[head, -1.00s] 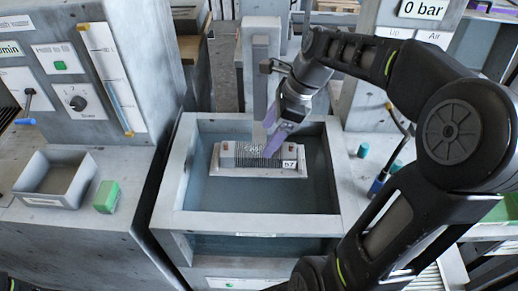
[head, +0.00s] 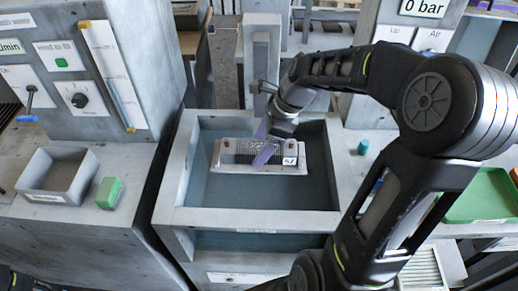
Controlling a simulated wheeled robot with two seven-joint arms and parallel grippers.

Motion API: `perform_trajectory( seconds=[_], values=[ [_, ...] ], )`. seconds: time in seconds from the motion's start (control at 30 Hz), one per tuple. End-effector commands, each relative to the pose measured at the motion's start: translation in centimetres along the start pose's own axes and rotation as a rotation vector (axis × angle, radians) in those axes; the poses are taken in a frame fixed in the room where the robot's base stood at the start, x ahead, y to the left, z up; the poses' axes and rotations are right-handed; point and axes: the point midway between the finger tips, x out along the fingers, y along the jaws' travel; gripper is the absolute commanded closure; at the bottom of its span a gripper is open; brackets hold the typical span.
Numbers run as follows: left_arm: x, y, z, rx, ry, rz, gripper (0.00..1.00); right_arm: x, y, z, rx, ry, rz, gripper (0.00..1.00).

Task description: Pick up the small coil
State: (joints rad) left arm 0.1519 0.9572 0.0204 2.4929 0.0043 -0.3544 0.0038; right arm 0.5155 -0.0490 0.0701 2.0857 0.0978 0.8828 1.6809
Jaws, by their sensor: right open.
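A small finned block with a pale mesh top, which I take to be the small coil (head: 238,154), lies in the grey basin (head: 170,200). It has a dark-lettered white label at its right end. My right gripper (head: 263,143) comes down over the middle of the block from the upper right. Its two purple fingers are apart, one towards the far side and one towards the near side. The fingers hide part of the block. I cannot tell whether they touch it. My left gripper is out of view.
The basin walls surround the block, and a grey post (head: 262,70) stands behind it. On the left bench are a grey open box (head: 58,178) and a green block (head: 109,193). A teal cylinder (head: 363,147) stands right of the basin. A green tray (head: 482,200) is at far right.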

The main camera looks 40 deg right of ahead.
Motion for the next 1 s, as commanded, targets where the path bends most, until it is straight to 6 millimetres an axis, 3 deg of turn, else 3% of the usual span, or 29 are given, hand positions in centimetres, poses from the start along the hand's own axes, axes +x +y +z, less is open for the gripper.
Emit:
perform_trajectory(
  seconds=[0.17,0.73,1.0],
  values=[
    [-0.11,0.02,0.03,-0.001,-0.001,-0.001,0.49,1.44,0.02,0.02,-0.001,0.0,-0.001,0.24],
    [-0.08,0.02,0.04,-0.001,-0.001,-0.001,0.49,1.43,0.0,0.01,-0.001,0.0,-0.001,0.24],
    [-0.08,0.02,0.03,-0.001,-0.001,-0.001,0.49,1.43,0.01,0.01,-0.001,0.0,-0.001,0.46]
  ],
)
